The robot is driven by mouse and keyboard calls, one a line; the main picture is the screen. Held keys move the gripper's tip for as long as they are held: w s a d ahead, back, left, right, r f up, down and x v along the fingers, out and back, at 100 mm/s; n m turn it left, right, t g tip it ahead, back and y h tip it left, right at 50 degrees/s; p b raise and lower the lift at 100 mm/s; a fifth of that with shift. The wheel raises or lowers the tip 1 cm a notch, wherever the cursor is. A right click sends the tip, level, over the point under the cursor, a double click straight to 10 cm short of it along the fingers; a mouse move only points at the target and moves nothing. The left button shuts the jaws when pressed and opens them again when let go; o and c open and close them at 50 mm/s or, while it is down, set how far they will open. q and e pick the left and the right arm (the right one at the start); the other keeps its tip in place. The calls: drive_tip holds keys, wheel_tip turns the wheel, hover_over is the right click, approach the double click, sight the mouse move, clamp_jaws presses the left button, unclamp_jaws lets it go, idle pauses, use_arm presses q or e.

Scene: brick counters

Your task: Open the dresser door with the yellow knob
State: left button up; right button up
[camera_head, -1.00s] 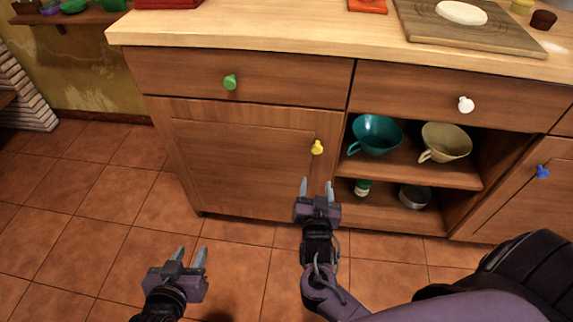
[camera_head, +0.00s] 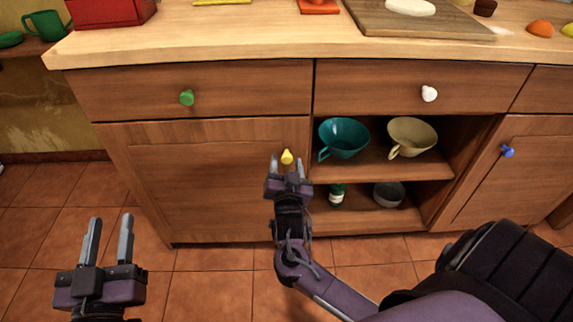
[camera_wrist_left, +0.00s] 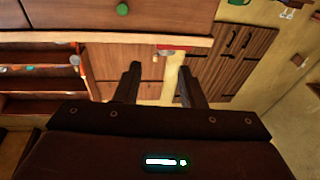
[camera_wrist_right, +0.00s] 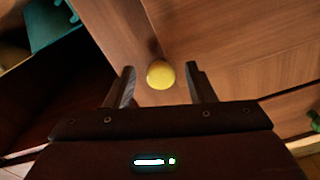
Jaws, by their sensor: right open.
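The brown wooden dresser door (camera_head: 205,190) is closed, left of an open shelf section. Its yellow knob (camera_head: 287,156) sits near the door's upper right corner. My right gripper (camera_head: 288,161) is open at the knob. In the right wrist view the yellow knob (camera_wrist_right: 160,74) lies between the two spread fingertips, with a gap on each side; I cannot tell how deep it sits between them. My left gripper (camera_head: 110,217) is open and empty, low at the left in front of the dresser. The left wrist view shows its fingers (camera_wrist_left: 160,66) apart.
A green-knobbed drawer (camera_head: 240,88) is above the door, a white-knobbed drawer (camera_head: 380,82) right of it. The open shelf (camera_head: 370,168) holds a teal cup (camera_head: 343,137) and a beige cup (camera_head: 411,134). A blue-knobbed door (camera_head: 530,185) is at right. Tiled floor (camera_head: 200,285) is clear.

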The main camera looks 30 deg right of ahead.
drive_tip(key=shift+w+d, duration=0.15)
drive_tip(key=shift+w, duration=0.1)
clamp_jaws()
idle(0.3)
